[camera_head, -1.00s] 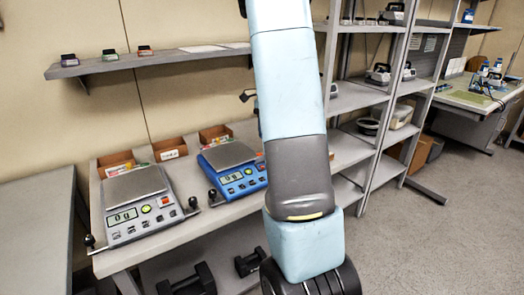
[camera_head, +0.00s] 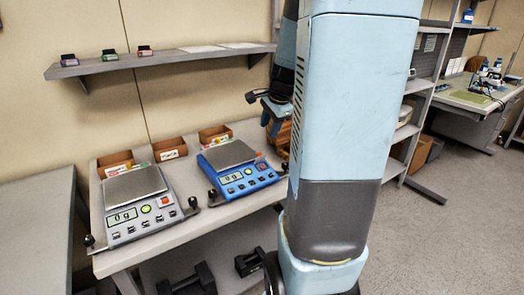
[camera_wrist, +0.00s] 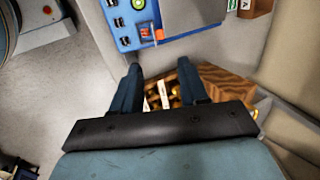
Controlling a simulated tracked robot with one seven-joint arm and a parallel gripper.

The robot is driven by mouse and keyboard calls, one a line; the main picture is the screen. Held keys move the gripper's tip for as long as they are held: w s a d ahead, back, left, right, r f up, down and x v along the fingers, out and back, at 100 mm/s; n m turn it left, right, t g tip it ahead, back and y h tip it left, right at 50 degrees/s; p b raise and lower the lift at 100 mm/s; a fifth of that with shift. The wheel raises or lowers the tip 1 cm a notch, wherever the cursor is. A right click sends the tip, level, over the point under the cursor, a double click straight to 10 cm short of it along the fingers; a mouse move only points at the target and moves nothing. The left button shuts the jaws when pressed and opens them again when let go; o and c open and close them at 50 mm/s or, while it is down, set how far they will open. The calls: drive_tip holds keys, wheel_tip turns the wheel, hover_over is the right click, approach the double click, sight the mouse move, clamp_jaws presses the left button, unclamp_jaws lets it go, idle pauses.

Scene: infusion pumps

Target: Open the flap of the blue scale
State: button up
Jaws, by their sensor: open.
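The blue scale (camera_head: 240,182) sits on the bench in the middle of the head view, with a grey weighing plate and a display reading 0 g. In the wrist view the blue scale (camera_wrist: 127,32) is cut off at the top, showing buttons and part of the plate. In the head view my arm's far end is to the right of the scale, partly hidden behind my own arm.
A grey scale (camera_head: 140,205) stands left of the blue one. Small brown bins (camera_head: 170,148) line the bench's back. A wooden crate (camera_wrist: 228,86) holding small items lies below my fingers in the wrist view. A wall shelf (camera_head: 165,58) runs above; open floor lies right.

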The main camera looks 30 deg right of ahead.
sight(261, 154)
drive_tip(key=x, duration=1.2)
drive_tip(key=shift+f, duration=0.1)
drive_tip(key=shift+c, duration=0.3)
clamp_jaws()
